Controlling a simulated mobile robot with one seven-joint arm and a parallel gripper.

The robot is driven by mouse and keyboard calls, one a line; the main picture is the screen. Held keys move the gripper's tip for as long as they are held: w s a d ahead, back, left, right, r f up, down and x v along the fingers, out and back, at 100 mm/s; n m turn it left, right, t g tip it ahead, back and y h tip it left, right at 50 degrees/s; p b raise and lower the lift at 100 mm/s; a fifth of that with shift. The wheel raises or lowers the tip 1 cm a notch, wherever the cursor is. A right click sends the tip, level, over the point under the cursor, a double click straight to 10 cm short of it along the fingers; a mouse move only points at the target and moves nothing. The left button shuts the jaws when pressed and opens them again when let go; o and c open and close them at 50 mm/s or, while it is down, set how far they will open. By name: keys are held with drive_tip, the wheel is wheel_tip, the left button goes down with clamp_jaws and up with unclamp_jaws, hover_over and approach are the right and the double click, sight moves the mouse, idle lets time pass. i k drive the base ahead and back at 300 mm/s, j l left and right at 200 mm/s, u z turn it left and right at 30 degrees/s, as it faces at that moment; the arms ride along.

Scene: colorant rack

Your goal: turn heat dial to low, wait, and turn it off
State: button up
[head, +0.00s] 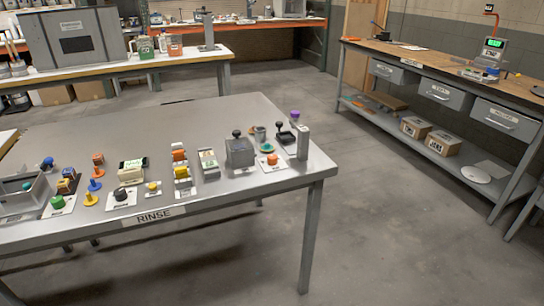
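No gripper of mine shows in the head view. Several knobs and controls stand along the front of a grey metal table (165,125). A black knob (122,194) sits on a white plate with a dark label too small to read; it may be the heat dial, but I cannot tell. A green knob (57,202) on a white plate stands to its left. An orange-red knob (272,159) on a white plate stands near the right end. No dial setting can be read from here.
The table's front edge carries a RINSE label (161,216). A wooden workbench (440,62) is at right. The concrete floor between is clear.

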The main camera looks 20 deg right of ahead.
sight(272, 158)
drive_tip(key=i+l, duration=0.1)
drive_tip(key=l, duration=0.25)
drive_tip(key=i+l, duration=0.1)
drive_tip(key=l, duration=0.65)
drive_tip(key=i+l, duration=0.15)
drive_tip(key=l, duration=0.25)
